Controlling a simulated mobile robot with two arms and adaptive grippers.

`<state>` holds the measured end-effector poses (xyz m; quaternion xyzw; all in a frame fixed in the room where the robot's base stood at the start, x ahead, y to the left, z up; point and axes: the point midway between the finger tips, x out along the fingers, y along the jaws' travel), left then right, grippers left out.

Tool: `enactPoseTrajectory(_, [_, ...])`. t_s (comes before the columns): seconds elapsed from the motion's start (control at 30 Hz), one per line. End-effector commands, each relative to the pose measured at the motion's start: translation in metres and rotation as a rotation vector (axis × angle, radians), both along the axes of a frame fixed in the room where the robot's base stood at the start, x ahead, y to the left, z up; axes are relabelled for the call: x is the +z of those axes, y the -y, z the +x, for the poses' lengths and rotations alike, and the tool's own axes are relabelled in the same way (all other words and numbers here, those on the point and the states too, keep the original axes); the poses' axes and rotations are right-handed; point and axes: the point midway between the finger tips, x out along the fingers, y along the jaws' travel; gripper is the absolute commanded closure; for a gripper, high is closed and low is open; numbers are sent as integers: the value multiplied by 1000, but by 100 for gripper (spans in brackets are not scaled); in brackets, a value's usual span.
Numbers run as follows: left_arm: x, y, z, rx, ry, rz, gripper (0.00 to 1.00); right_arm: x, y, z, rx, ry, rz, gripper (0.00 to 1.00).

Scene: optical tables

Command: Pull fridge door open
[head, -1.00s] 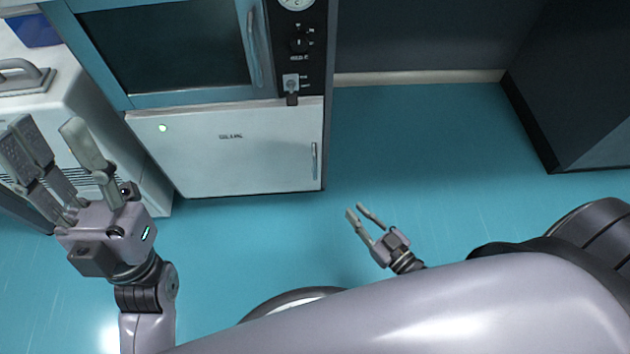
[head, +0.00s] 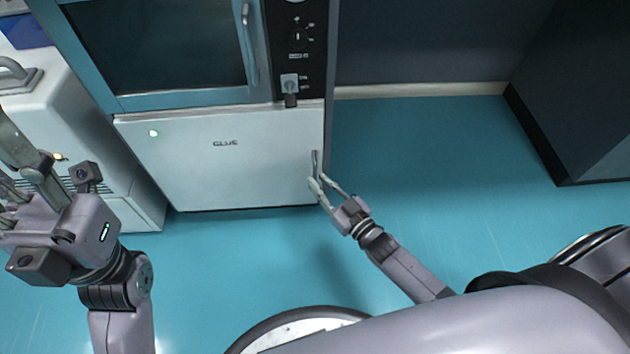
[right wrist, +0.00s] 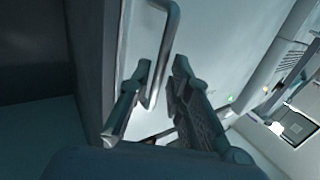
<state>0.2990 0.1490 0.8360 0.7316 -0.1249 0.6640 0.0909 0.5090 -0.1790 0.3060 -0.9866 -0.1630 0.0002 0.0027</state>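The fridge is the low white cabinet under the oven, and its door (head: 225,165) looks shut in the head view. Its vertical bar handle (head: 315,163) is at the door's right edge. My right gripper (head: 319,181) is at the lower end of this handle, fingers apart. In the right wrist view the handle (right wrist: 165,40) reaches down between the two open fingers of the right gripper (right wrist: 161,64); contact cannot be made out. My left gripper (head: 12,160) is at the left edge of the head view, fingers spread and partly cut off.
A blue-framed oven (head: 160,50) with a dark control panel (head: 297,55) sits above the fridge. A white machine (head: 75,125) stands close on the left. The blue floor (head: 430,160) is clear in front and to the right, up to a dark cabinet (head: 575,110).

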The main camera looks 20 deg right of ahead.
Motion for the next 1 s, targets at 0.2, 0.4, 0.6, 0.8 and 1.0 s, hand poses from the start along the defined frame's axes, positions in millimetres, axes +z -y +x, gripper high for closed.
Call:
enactPoseTrajectory(0.2, [3, 1, 0, 1, 28, 3, 60, -1, -7, 23, 0, 0, 0, 82])
enactPoseTrajectory(0.4, [5, 1, 0, 2, 34, 3, 60, 0, -9, 27, 0, -1, 1, 82])
enactPoseTrajectory(0.6, [5, 1, 0, 2, 34, 3, 60, 0, -9, 26, 0, -1, 0, 85])
enactPoseTrajectory(0.8, [5, 1, 0, 2, 33, 4, 60, 0, -9, 26, 0, -1, 0, 98])
enactPoseTrajectory(1.0, [5, 1, 0, 2, 33, 4, 60, 0, -9, 26, 0, -1, 0, 100])
